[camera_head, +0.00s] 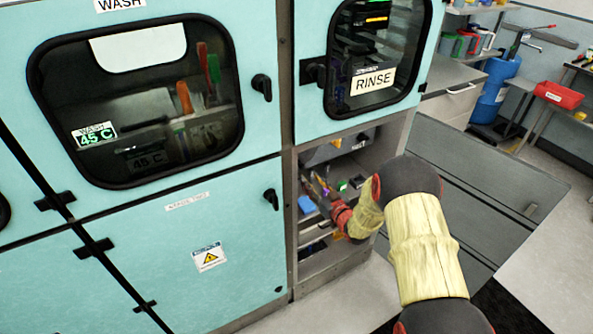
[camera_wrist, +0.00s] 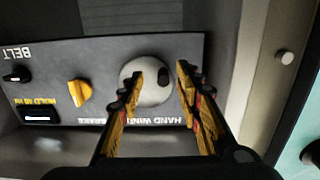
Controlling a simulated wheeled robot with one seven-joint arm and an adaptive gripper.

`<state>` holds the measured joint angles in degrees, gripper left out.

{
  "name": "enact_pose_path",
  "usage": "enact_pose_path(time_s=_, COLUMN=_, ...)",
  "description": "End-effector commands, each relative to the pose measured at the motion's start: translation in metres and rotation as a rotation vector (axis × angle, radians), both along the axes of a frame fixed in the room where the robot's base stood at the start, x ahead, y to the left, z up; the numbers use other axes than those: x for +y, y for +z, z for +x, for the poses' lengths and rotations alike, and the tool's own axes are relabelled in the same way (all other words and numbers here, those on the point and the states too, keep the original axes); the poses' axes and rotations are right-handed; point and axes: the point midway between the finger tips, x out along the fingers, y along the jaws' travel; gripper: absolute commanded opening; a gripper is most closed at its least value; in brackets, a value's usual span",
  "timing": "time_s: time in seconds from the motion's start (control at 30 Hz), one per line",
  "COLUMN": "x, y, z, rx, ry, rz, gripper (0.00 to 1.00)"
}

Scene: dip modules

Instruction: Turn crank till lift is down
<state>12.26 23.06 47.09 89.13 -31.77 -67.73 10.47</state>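The crank is a round silver disc (camera_wrist: 146,91) with a dark knob (camera_wrist: 166,75) near its rim, on a dark panel in the wrist view. The panel lettering is upside down there and reads "HAND WIND" in part beside the disc. My gripper (camera_wrist: 160,75) is open, its two yellow-and-black fingers apart. In that view the fingertips lie either side of the knob, the left one overlapping the disc; I cannot tell whether they touch. In the head view my gripper (camera_head: 322,188) reaches into the open lower bay, where I cannot make out the crank. I cannot identify the lift.
The panel (camera_wrist: 60,70) also carries a yellow knob (camera_wrist: 80,93), a small black knob (camera_wrist: 17,74) and a lit display (camera_wrist: 38,118). A pale frame edge (camera_wrist: 250,70) stands right of the fingers. Teal cabinet doors (camera_head: 140,245) adjoin the bay; an open grey panel (camera_head: 470,190) lies right.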

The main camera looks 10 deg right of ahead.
Motion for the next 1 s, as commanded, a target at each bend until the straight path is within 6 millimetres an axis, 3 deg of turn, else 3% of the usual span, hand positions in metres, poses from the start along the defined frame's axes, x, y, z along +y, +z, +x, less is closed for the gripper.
enact_pose_path(time_s=0.2, x=0.007, y=0.02, z=0.003, rx=-0.073, ry=0.02, rz=0.041, gripper=0.35)
enact_pose_path(time_s=0.7, x=0.027, y=0.019, z=0.066, rx=-0.069, ry=0.018, rz=0.04, gripper=0.35)
enact_pose_path(time_s=1.0, x=0.029, y=0.02, z=0.073, rx=-0.067, ry=0.017, rz=0.041, gripper=0.35)
